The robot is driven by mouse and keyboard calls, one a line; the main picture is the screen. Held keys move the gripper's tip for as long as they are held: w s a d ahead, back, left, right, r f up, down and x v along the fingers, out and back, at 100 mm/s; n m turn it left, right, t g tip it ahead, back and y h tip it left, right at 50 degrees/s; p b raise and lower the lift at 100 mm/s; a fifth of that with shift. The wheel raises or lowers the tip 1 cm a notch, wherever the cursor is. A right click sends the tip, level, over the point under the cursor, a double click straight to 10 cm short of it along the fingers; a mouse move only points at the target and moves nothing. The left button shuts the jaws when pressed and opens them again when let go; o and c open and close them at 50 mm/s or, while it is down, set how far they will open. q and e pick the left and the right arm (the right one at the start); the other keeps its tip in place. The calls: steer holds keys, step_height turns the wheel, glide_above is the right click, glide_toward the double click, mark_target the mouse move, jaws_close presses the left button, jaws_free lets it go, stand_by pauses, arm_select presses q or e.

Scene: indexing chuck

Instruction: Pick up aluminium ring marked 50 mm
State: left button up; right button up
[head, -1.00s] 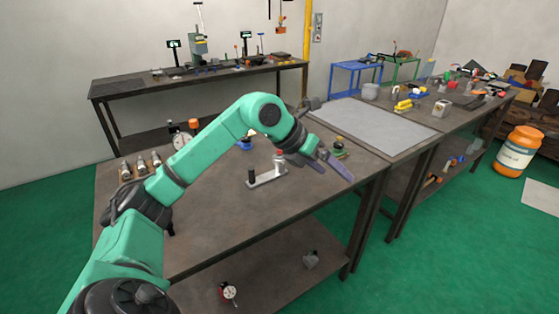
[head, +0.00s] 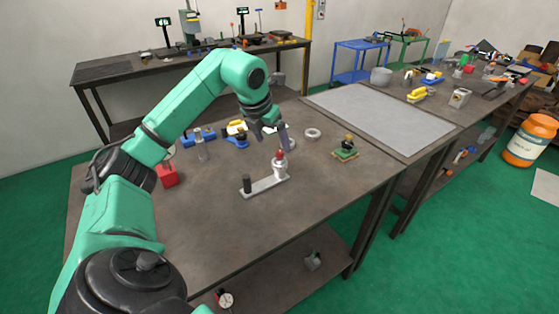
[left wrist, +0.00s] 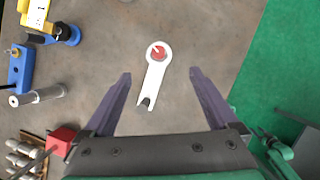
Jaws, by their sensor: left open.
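A small pale grey ring (head: 312,134) lies flat on the near workbench in the head view; no marking is readable on it. My left gripper (head: 279,140) is open above the bench, to the left of the ring in the head view. In the left wrist view its two purple fingers (left wrist: 160,76) are spread wide with nothing held between them. Below them lies a pale plate (left wrist: 155,76) with a red-topped post and a dark post. The ring is not clearly visible in the left wrist view. My right gripper is not in view.
Blue clamps (head: 198,136), a metal cylinder (left wrist: 40,96) and a red block (head: 167,175) lie on the left. A light grey mat (head: 382,118) covers the adjoining bench.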

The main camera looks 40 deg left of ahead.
mark_target(278, 157)
arm_select(q)
steer(key=x, duration=0.3)
steer(key=shift+w+f, duration=0.15)
steer(key=shift+f, duration=0.15)
steer(key=p+x, duration=0.2)
steer(key=x, duration=0.3)
steer(key=shift+a+f, duration=0.15)
steer(key=shift+f, duration=0.2)
steer(key=shift+w+f, duration=0.15)
steer(key=shift+f, duration=0.1)
steer(key=c, duration=1.5)
steer(key=shift+o, duration=0.2)
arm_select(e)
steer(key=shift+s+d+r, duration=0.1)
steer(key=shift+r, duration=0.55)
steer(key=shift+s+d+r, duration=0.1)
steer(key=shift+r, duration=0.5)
arm_select(q)
steer(key=shift+r, duration=0.1)
